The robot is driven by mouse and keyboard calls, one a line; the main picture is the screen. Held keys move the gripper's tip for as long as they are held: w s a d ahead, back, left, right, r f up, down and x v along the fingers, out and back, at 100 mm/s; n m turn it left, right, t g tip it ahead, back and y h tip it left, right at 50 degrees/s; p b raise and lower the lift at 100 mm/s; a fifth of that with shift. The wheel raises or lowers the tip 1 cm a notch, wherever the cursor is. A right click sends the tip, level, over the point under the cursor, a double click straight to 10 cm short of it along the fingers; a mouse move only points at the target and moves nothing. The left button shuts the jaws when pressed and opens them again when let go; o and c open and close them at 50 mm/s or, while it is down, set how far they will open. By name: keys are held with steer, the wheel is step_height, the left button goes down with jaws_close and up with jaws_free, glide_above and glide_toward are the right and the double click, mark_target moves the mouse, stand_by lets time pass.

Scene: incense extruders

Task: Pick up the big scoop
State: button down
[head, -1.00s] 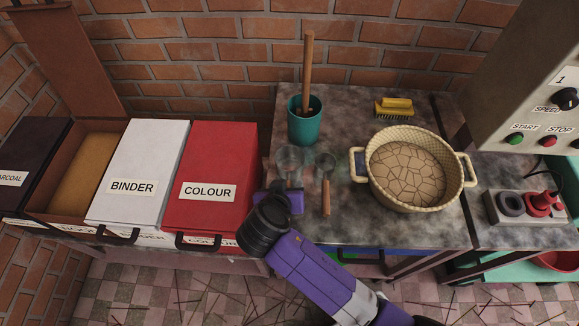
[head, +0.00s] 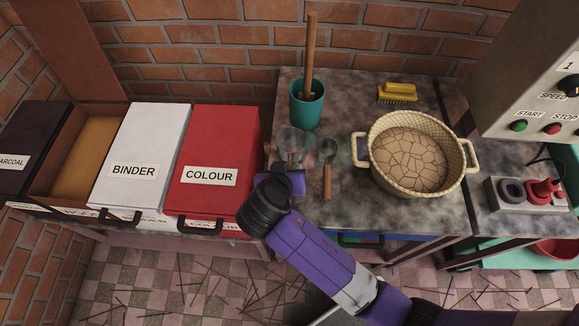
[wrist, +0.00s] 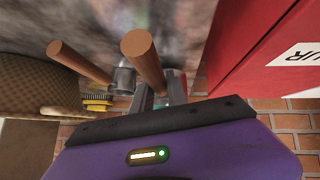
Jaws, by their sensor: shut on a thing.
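The big scoop (head: 291,143) has a clear grey bowl, which shows on the worktop just beyond my gripper (head: 291,181) in the head view. Its wooden handle (wrist: 143,58) stands out large in the wrist view, between the fingers of my gripper (wrist: 161,92). The gripper is shut on the big scoop. In the head view my wrist hides the handle. I cannot tell whether the bowl is clear of the worktop. A smaller scoop (head: 328,153) lies just to the right, apart from the gripper; its handle also shows in the wrist view (wrist: 80,62).
The red COLOUR box (head: 213,150) stands close on the left, beside the white BINDER box (head: 139,155). A teal mortar (head: 306,107) with a tall pestle stands behind the scoops. A basket (head: 374,166) and a yellow brush (head: 397,92) are to the right.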

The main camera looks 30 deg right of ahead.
step_height(320, 180, up, 19)
stand_by(0.4)
steer(key=shift+f, duration=0.1)
stand_by(0.4)
